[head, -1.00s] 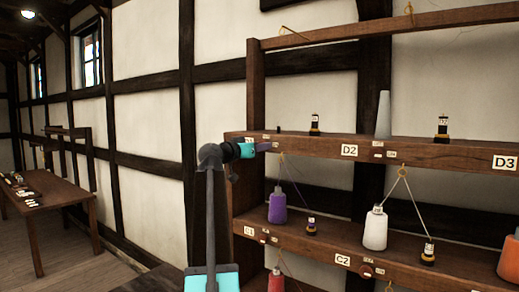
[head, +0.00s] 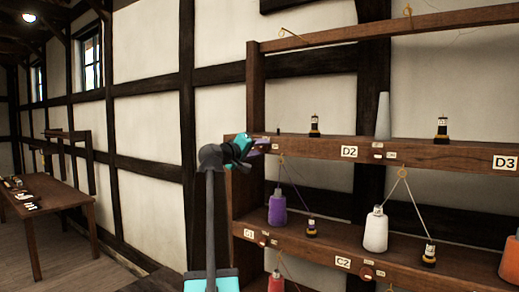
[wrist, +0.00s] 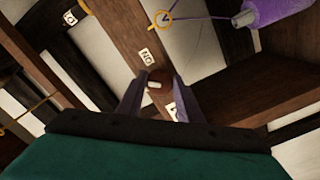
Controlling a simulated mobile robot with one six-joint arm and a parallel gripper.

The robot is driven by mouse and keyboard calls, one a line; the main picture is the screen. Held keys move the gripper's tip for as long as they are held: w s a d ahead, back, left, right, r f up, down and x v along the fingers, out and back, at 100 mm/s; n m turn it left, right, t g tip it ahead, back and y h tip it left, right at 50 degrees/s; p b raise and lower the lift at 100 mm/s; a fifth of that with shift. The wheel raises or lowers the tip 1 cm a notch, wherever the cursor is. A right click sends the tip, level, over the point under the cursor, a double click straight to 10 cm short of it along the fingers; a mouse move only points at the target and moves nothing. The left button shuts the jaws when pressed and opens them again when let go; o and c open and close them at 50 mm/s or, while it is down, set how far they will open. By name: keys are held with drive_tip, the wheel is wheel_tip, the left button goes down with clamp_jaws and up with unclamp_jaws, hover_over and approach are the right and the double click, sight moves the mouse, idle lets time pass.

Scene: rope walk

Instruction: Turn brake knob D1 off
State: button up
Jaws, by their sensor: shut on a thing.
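Brake knob D1 (wrist: 158,77) is a round brown knob with a short white mark (wrist: 154,85), seen in the wrist view on the front of a wooden shelf rail. My gripper (wrist: 161,80) is shut on it, one purple-grey finger on each side. In the head view my teal gripper (head: 264,145) reaches the left end of the top rail and hides the knob. A small ON label (wrist: 146,56) shows upside down beside the knob. Another white label (wrist: 174,110) is partly hidden by a finger. I cannot tell exactly which way the mark points.
Along the same rail are the D2 label (head: 349,151), its red-brown knob (head: 378,145) and the D3 label (head: 504,162). A wooden table (head: 55,212) stands at the left wall.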

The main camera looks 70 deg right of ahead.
drive_tip(key=shift+n+p, duration=1.4)
drive_tip(key=shift+n, duration=2.3)
drive_tip(key=o, duration=1)
drive_tip(key=shift+b+v, duration=2.05)
drive_tip(key=shift+v, duration=4.85)
